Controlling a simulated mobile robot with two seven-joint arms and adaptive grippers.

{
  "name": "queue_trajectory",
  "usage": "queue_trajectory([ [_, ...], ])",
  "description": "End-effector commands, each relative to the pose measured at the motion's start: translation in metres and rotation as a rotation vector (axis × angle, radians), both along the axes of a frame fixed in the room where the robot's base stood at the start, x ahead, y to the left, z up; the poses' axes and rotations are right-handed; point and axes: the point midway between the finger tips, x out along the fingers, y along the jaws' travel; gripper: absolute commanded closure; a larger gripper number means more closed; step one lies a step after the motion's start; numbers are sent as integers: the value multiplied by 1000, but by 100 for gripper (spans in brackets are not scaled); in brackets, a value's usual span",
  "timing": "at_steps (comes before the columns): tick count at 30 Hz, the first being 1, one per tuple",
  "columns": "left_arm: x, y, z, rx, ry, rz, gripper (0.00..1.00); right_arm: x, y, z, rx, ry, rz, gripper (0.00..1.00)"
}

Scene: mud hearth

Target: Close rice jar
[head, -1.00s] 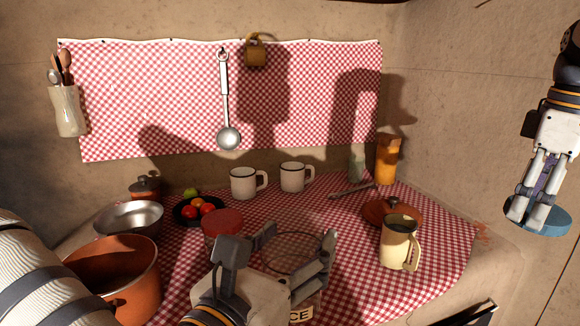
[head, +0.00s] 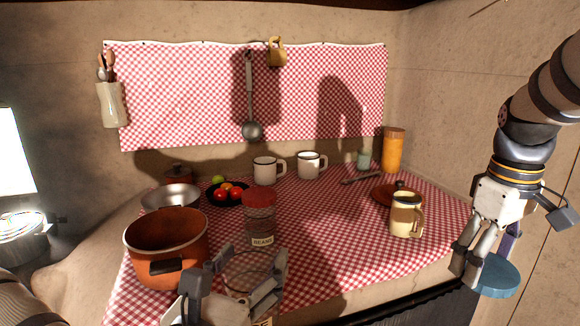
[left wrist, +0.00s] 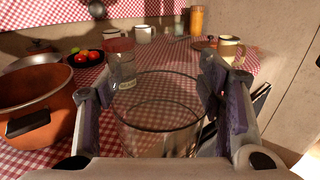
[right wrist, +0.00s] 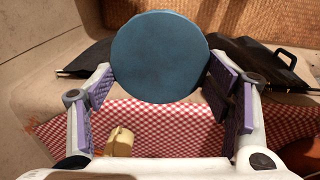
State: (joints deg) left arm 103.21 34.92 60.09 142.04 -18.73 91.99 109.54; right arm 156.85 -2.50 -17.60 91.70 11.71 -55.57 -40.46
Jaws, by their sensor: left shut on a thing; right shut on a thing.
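The rice jar (head: 250,285) is clear glass with an open mouth and a label partly reading "CE". It is at the front of the cloth in the head view; whether it rests there is hidden. My left gripper (head: 251,256) is shut on it, one finger on each side. The jar also shows between the fingers in the left wrist view (left wrist: 160,125). My right gripper (head: 472,268) is shut on a round blue lid (head: 497,279), well right of the jar and apart from it. The lid's flat face fills the upper middle of the right wrist view (right wrist: 160,57).
A red-lidded beans jar (head: 260,222) stands just behind the rice jar. An orange pot (head: 165,235) is left of it. A cream mug (head: 405,215) stands between the two grippers, towards the right. The checked cloth (head: 345,235) is clear between jar and mug.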

Motion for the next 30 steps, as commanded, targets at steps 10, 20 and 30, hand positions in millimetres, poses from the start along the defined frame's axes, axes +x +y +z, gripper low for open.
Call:
queue_trajectory([
  [10, -13, 99, -82, 3, 2, 254, 88, -80, 107, -100, -11, -18, -293, 44],
  [20, -23, 121, -97, 0, -6, 304, 88, -107, 130, -116, 8, -30, -358, 44],
  [30, -23, 119, -97, -1, -4, 299, 88, -106, 130, -116, 9, -29, -359, 44],
])
